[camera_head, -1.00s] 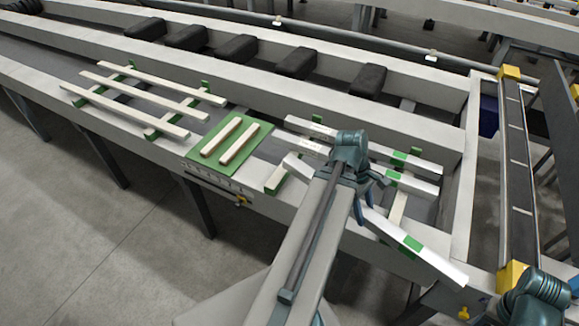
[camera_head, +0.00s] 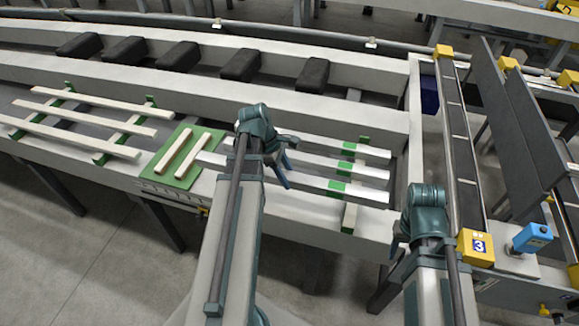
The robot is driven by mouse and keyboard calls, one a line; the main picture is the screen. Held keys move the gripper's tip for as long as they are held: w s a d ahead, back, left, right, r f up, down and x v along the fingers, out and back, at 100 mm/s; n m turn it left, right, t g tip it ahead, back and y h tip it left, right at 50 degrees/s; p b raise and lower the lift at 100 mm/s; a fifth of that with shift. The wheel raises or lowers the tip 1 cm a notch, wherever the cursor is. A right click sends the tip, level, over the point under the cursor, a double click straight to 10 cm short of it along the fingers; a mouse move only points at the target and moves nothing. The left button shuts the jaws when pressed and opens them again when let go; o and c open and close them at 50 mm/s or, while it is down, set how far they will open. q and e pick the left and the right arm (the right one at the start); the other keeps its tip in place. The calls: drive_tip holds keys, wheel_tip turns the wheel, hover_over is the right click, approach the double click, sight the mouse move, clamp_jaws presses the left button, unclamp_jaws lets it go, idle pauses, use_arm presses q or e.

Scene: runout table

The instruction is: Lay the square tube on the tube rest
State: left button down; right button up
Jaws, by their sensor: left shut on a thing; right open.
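The held tube runs over the crossbar, roughly parallel to the other two tubes (camera_head: 375,152) (camera_head: 372,172). I cannot tell whether it touches the rest. My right gripper (camera_head: 396,240) is open and empty, near the table's front edge.
A green mat (camera_head: 160,172) with two short wooden strips lies left of the tubes. Longer wooden strips (camera_head: 85,110) lie on green-ended bars farther left. Black blocks (camera_head: 240,65) line the rear channel. A yellow-ended conveyor (camera_head: 475,246) and dark panels stand at right.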

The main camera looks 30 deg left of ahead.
use_arm(q)
drive_tip(key=shift+w+d+r, duration=0.15)
drive_tip(key=shift+w, duration=0.3)
drive_tip(key=shift+w+d+r, duration=0.15)
drive_tip(key=shift+w, duration=0.25)
drive_tip(key=shift+f, duration=0.2)
wheel_tip(320, 180, down, 6)
drive_tip(key=b, duration=0.6)
drive_tip(key=shift+f+b, duration=0.25)
drive_tip(key=shift+b, duration=0.1)
drive_tip(key=shift+f+b, duration=0.55)
drive_tip(key=shift+c, duration=1.2)
unclamp_jaws()
drive_tip(key=p+v, duration=1.1)
drive_tip(key=v, duration=0.1)
drive_tip(key=shift+s+a+r+p, duration=0.1)
drive_tip(key=shift+r+p, duration=0.15)
drive_tip(key=shift+p, duration=0.05)
drive_tip(key=shift+a+r+p, duration=0.3)
drive_tip(key=shift+r+p, duration=0.25)
drive_tip(key=shift+p, duration=0.05)
